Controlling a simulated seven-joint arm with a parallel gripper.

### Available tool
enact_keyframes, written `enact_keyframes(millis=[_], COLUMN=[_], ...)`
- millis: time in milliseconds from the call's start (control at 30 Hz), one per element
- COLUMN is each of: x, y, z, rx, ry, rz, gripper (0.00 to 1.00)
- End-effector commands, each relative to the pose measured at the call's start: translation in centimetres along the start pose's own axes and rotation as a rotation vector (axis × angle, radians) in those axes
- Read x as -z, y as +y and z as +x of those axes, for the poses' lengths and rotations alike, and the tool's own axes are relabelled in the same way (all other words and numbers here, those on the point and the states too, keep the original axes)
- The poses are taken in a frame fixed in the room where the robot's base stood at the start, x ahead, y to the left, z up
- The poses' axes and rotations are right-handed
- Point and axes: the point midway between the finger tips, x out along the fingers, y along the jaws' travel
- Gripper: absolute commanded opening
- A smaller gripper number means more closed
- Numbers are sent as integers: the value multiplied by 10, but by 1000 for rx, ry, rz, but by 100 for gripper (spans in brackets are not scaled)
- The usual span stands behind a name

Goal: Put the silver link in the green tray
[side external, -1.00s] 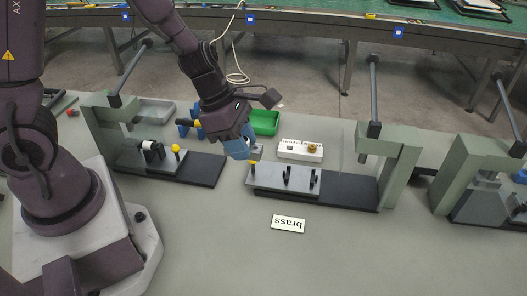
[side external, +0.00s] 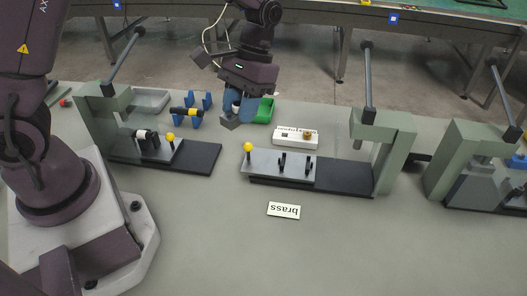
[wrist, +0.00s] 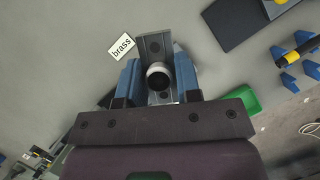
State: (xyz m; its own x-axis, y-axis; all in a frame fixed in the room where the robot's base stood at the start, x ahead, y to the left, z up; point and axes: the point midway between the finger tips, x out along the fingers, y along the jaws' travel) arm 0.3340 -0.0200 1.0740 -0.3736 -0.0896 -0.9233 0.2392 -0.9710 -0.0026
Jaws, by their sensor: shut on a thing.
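My gripper (side external: 238,110) has blue fingers and is shut on the silver link (side external: 230,122), a grey metal piece held above the bench. In the wrist view the silver link (wrist: 152,42) sits between the two blue fingers, with a round dark-centred boss or hole near the palm; its lower part is hidden by the gripper. The green tray (side external: 267,108) stands just right of the gripper in the side view, partly hidden behind the fingers. In the wrist view the green tray (wrist: 253,103) shows at the right, apart from the link.
Blue stands (side external: 185,114) hold a yellow-and-black tool at left. Press fixtures (side external: 280,167) with tall handles line the bench.

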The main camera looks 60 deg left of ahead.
Motion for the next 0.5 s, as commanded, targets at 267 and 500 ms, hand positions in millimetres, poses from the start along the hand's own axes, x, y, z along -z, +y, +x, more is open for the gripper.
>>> enact_keyframes(millis=[267,500], x=[23,30], y=[-16,-24], z=[-10,-5], rx=[90,81], ry=[0,1], rz=[220,200], gripper=[7,7])
